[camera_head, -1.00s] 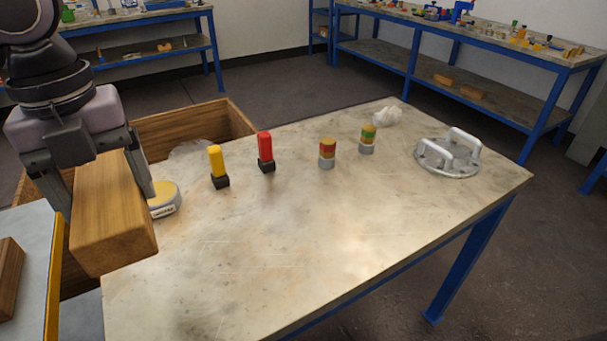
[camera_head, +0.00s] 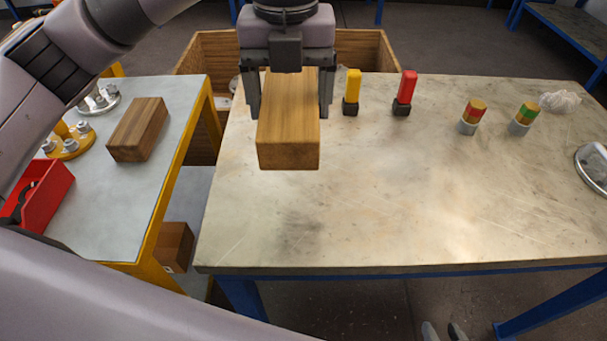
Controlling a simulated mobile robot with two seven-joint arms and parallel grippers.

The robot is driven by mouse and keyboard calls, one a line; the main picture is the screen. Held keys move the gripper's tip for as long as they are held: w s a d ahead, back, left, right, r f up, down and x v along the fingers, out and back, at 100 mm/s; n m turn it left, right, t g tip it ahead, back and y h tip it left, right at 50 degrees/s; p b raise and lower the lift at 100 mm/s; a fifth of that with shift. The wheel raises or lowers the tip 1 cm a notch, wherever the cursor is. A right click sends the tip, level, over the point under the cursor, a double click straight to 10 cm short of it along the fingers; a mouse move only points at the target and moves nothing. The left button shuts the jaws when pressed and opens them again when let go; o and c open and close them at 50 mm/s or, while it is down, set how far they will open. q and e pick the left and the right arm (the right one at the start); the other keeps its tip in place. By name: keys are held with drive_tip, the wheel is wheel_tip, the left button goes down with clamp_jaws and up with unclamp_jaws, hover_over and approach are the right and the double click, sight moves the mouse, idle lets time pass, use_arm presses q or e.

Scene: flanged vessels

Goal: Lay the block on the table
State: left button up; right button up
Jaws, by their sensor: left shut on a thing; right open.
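A wooden block (camera_head: 288,130) is held between the fingers of my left gripper (camera_head: 290,95), over the left back part of the stone-topped table (camera_head: 400,200). The block appears above the tabletop; I cannot tell how large the gap is. My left gripper is shut on it from above. My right gripper is not visible.
A yellow marker (camera_head: 352,88), a red marker (camera_head: 406,88) and two banded cylinders (camera_head: 472,115) (camera_head: 522,118) stand along the table's back. A grey side table (camera_head: 115,200) holds another wooden block (camera_head: 139,128) and a red bin (camera_head: 40,197). The table's front middle is clear.

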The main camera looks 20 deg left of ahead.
use_arm(q)
wheel_tip(320, 180, down, 16)
drive_tip(key=shift+f, duration=0.2)
drive_tip(key=shift+f+b, duration=0.15)
drive_tip(key=shift+b, duration=0.15)
drive_tip(key=o, duration=0.8)
drive_tip(key=shift+f, duration=0.1)
drive_tip(key=o, duration=0.4)
drive_tip(key=shift+r, duration=0.35)
wheel_tip(320, 180, up, 11)
drive_tip(key=shift+r, duration=0.4)
